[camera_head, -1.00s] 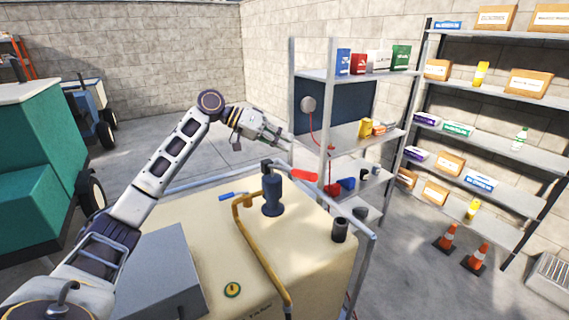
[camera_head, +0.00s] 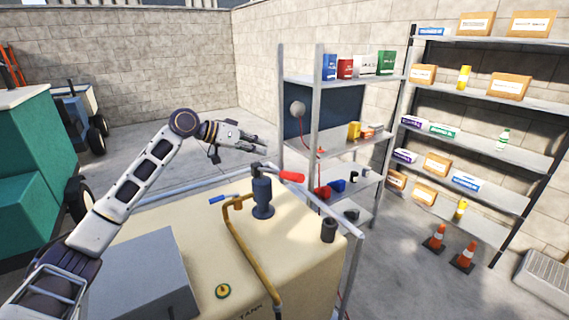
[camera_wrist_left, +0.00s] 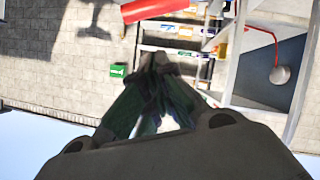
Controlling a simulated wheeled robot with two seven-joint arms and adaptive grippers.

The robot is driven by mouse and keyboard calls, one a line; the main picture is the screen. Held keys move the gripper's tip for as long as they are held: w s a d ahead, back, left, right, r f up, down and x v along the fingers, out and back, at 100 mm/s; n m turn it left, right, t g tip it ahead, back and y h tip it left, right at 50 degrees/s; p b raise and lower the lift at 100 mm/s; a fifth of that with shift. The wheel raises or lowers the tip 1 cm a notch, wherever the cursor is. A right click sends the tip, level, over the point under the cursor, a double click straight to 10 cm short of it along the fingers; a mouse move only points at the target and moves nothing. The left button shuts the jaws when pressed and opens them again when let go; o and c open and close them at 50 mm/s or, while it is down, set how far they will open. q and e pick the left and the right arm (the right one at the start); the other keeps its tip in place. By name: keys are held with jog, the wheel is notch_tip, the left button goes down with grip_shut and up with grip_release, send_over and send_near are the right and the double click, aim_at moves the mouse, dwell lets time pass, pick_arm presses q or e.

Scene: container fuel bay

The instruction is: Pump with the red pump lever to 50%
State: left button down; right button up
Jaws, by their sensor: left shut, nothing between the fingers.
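The red pump lever (camera_head: 291,176) sticks out to the right from the top of the blue hand pump (camera_head: 262,197), which stands on the cream tank (camera_head: 190,235). Its red grip also shows at the top edge of the left wrist view (camera_wrist_left: 150,9). My left gripper (camera_head: 262,146) is shut and empty, up and to the left of the red grip and apart from it. Its fingers (camera_wrist_left: 160,58) fill the middle of the left wrist view. My right gripper is not in view. No pump percentage can be read.
A yellow pipe (camera_head: 250,255) with a blue handle (camera_head: 217,199) runs over the tank. A dark cylinder (camera_head: 328,230) stands at its right edge, by the metal rail (camera_head: 357,243). A shelf rack (camera_head: 345,140) stands close behind the pump.

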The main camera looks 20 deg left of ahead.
pick_arm(q)
jog(key=p, duration=0.2)
send_over(287, 173)
jog(key=w, duration=0.2)
jog(key=shift+m+t, duration=0.3)
jog(key=shift+s+a+f, duration=0.15)
jog(key=shift+f, duration=0.85)
jog(key=shift+s+a+f, duration=0.1)
jog(key=shift+f, duration=0.9)
jog(key=shift+s+f, duration=0.25)
jog(key=shift+f, duration=0.35)
jog(key=shift+s+d+f, duration=0.15)
jog(key=shift+s+f, duration=0.15)
jog(key=shift+f, duration=0.6)
jog(key=shift+s, duration=0.1)
jog(key=shift+d, duration=0.1)
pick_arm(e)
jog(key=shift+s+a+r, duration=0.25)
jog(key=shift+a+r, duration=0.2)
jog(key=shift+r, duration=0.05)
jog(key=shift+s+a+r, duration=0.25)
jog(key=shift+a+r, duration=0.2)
